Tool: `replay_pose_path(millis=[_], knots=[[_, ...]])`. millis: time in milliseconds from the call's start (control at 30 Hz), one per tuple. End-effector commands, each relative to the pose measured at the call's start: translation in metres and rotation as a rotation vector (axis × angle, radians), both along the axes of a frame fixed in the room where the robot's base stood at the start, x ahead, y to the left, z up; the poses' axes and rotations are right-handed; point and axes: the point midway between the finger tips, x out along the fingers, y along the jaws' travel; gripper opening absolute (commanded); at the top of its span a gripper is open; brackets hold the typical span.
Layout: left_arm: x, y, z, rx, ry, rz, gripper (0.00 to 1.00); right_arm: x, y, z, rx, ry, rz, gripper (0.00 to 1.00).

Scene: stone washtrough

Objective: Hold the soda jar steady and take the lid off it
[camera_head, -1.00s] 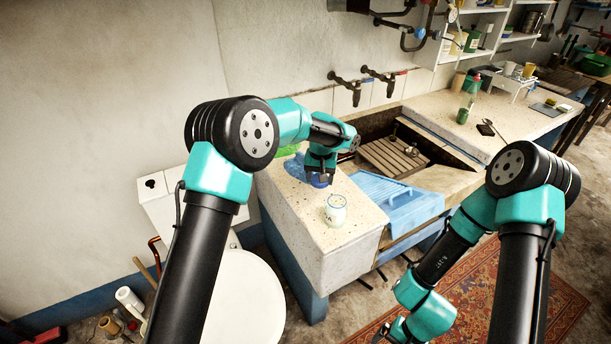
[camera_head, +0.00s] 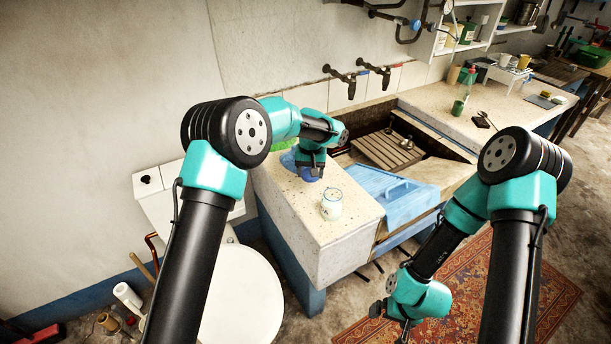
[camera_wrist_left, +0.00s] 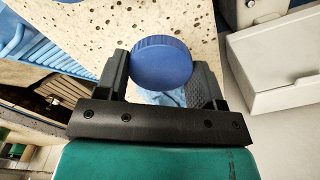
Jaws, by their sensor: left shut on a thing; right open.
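In the head view the blue lid (camera_head: 311,176) shows only partly below my left gripper (camera_head: 311,170), on the near left part of the stone counter. My right gripper (camera_head: 391,318) is open and empty, low over the floor and rug, well away from the jar.
A blue ribbed drainer (camera_head: 400,200) lies to the right, beside the sink with a wooden rack (camera_head: 388,150). A green item (camera_head: 284,144) lies behind.

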Motion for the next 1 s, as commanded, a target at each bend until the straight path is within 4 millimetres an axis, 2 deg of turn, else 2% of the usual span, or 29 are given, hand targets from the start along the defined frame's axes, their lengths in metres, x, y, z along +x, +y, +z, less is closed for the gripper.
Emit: replay_pose_path(millis=[333, 433, 767, 1000], knots=[[-0.001, 0.0, -0.052, 0.0, 0.004, -0.001, 0.34, 0.0, 0.0, 0.0, 0.0, 0.001, -0.001, 1.0], [0.0, 0.0, -0.059, 0.0, 0.002, 0.0, 0.34, 0.0, 0.0, 0.0, 0.0, 0.001, -0.001, 1.0], [0.0, 0.0, -0.061, -0.001, 0.002, 0.0, 0.34, 0.0, 0.0, 0.0, 0.0, 0.001, -0.001, 1.0], [-0.001, 0.0, -0.089, -0.001, 0.004, -0.001, 0.34, 0.0, 0.0, 0.0, 0.0, 0.001, -0.001, 1.0]])
